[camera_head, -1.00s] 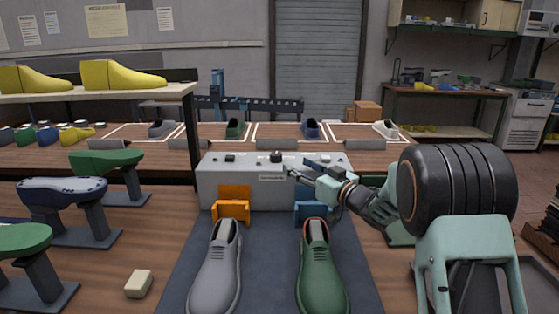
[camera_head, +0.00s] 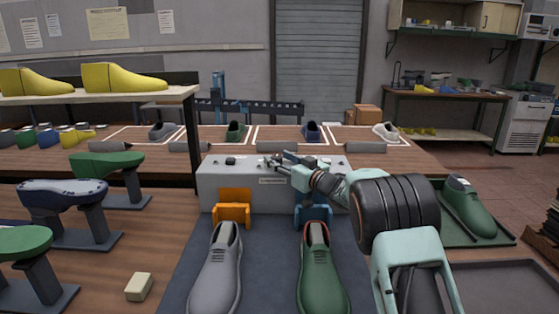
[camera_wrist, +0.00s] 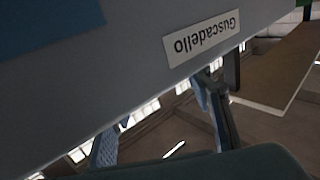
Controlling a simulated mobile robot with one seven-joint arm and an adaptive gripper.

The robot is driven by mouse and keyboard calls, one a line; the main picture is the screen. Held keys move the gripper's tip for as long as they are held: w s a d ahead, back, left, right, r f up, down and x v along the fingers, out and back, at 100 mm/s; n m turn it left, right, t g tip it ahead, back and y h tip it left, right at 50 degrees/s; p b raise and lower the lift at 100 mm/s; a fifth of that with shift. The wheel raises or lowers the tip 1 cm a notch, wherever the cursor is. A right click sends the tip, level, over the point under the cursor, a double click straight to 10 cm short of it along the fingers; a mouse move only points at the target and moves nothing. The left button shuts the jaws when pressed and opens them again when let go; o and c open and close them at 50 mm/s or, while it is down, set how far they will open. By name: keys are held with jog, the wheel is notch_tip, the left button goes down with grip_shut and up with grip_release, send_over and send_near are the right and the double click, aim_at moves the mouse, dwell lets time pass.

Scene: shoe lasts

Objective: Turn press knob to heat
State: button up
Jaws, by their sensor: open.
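The press (camera_head: 225,185) is a pale grey box behind the two shoes, with a white label on its front. My gripper (camera_head: 272,162) is over the middle of its top edge, where the dark knob stood in the earlier view. The gripper now covers that knob, and I cannot tell whether they touch. A smaller dark control (camera_head: 231,161) sits left on the top. In the wrist view my gripper (camera_wrist: 155,112) has its two fingers spread apart with nothing seen between them, below the label (camera_wrist: 201,38) reading "Guscadello" upside down. The knob does not show there.
A grey shoe (camera_head: 217,270) and a green shoe (camera_head: 320,270) lie on the dark mat before the press. An orange holder (camera_head: 233,208) and a blue holder (camera_head: 312,214) stand at its front. Shoe lasts on stands are at left; another green shoe (camera_head: 470,208) is at right.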

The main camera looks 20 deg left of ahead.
jog(key=c, duration=1.1)
jog(key=shift+c, duration=0.2)
jog(key=shift+a+f+m+t+h+b, duration=0.15)
jog(key=shift+m+t+h+b, duration=0.3)
jog(key=shift+b, duration=0.45)
jog(key=m+t+h+b, duration=0.1)
jog(key=b, duration=0.1)
jog(key=t+h+b, duration=0.1)
jog(key=b, duration=0.1)
jog(key=shift+s+f+m+b, duration=0.2)
jog(key=shift+f+m+b, duration=0.05)
jog(key=shift+m+b, duration=0.15)
jog(key=m+t+h+b, duration=0.1)
jog(key=b, duration=0.2)
jog(key=m+t+h+b, duration=0.1)
jog(key=b, duration=0.2)
jog(key=shift+s+a+h+b, duration=0.1)
jog(key=shift+a+h+b, duration=0.15)
jog(key=shift+a+b, duration=0.1)
jog(key=shift+a+r+m+t+h+b, duration=0.15)
jog(key=shift+m+t+h+b, duration=0.2)
jog(key=shift+m+h+b, duration=0.35)
jog(key=shift+r+m+t+h+p, duration=0.15)
jog(key=shift+m+t+h+p, duration=0.25)
jog(key=shift+h, duration=0.7)
jog(key=shift+m+h+p, duration=0.35)
jog(key=shift+h, duration=0.05)
